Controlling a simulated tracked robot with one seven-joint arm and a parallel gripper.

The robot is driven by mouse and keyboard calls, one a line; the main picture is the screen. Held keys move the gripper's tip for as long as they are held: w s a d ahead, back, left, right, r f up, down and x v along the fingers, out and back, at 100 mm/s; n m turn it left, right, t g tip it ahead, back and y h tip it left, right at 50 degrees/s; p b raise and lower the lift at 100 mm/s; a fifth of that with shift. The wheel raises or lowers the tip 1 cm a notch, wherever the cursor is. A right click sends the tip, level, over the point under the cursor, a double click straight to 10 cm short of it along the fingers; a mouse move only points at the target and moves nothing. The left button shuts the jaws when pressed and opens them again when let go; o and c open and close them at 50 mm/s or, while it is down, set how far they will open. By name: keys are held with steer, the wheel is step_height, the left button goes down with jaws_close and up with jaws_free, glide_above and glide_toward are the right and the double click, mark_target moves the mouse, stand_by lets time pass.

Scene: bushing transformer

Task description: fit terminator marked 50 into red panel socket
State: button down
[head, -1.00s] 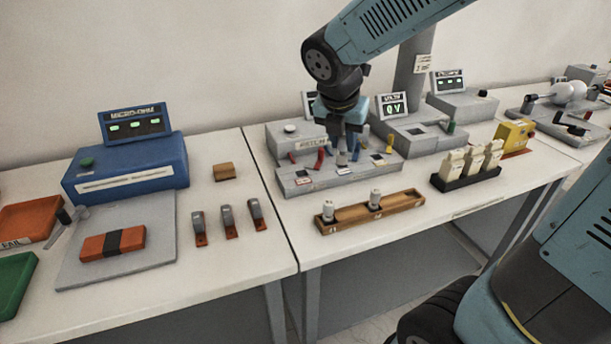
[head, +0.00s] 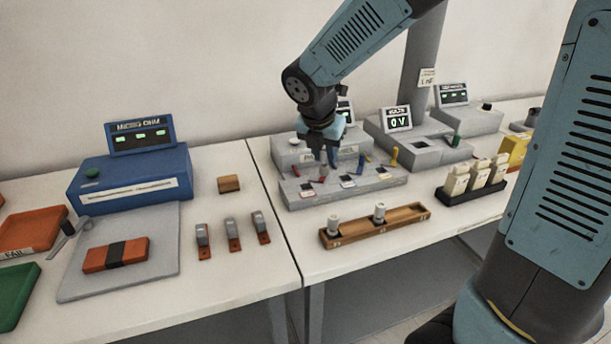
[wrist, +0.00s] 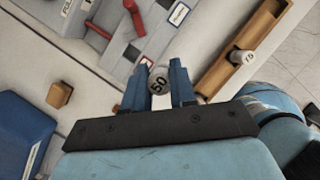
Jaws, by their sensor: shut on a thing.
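My gripper (wrist: 161,84) is shut on the grey cylindrical terminator marked 50 (wrist: 158,85), whose marked end faces the wrist camera. In the head view my gripper (head: 327,155) is above the left half of the grey socket panel (head: 345,195); the terminator is hard to make out there. The panel has red, blue and yellow markings with dark sockets, and the red-marked socket (head: 307,190) is at its left end. In the wrist view the panel (wrist: 118,68) lies beneath the fingers. The terminator's lower end is hidden, so I cannot tell whether it touches the panel.
A wooden rack (head: 408,214) in front of the panel holds two white terminators. Coloured levers, including a red one (wrist: 133,16), stand up from the panel's rear part. Pale blocks (head: 478,176) stand to the right. A blue micro-ohm meter (head: 130,178) is at left.

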steer(key=shift+w+a+f, duration=0.65)
steer(key=shift+w+f, duration=0.35)
steer(key=shift+f, duration=0.2)
steer(key=shift+w+a+f, duration=0.65)
steer(key=shift+w+f, duration=0.4)
steer(key=shift+f, duration=0.15)
steer(key=shift+w+a+f, duration=0.65)
steer(key=shift+w+f, duration=0.35)
steer(key=shift+f, duration=1.65)
steer(key=shift+f, duration=0.1)
steer(key=c, duration=0.9)
jaws_free()
steer(key=v, duration=1.2)
steer(key=shift+s, duration=0.1)
